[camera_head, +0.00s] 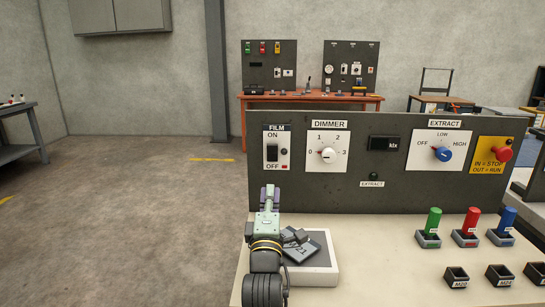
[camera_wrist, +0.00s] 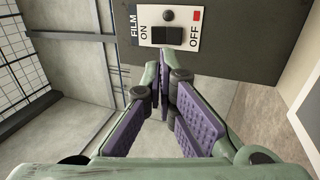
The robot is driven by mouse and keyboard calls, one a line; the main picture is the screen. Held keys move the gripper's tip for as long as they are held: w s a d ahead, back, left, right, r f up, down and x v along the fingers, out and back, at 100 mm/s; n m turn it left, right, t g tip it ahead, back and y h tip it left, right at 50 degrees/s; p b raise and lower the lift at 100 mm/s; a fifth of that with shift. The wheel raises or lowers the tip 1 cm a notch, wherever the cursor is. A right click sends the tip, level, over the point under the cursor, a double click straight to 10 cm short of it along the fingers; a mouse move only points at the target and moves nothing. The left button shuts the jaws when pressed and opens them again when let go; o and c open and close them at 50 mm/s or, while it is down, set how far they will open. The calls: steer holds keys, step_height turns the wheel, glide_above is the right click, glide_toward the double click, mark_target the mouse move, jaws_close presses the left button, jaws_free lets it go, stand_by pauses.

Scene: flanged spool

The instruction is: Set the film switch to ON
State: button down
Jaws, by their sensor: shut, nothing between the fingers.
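The film switch (camera_head: 272,153) is a black rocker on a white plate at the left end of the dark panel, marked ON above and OFF below. It also shows in the wrist view (camera_wrist: 167,36), turned sideways, with ON left and OFF right. I cannot tell which side of the rocker is pressed in. My gripper (camera_head: 270,190) is below the switch plate in the head view. In the wrist view my gripper (camera_wrist: 162,75) has its purple-padded fingers shut and empty, tips just below the rocker in the picture and seemingly apart from it.
The dark panel (camera_head: 350,195) also carries a dimmer knob (camera_head: 328,154), a blue extract knob (camera_head: 444,154) and a red stop button (camera_head: 502,154). Green (camera_head: 433,222), red (camera_head: 470,222) and blue (camera_head: 507,220) handles stand on the pale bench (camera_head: 380,270). A pale box lies beside my arm.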

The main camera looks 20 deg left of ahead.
steer(key=p, duration=0.5)
glide_toward(272, 150)
steer(key=x, duration=0.5)
steer(key=shift+w+r, duration=0.15)
steer(key=shift+r, duration=0.2)
steer(key=shift+w+a, duration=0.15)
steer(key=shift+w, duration=0.65)
steer(key=shift+a, duration=0.1)
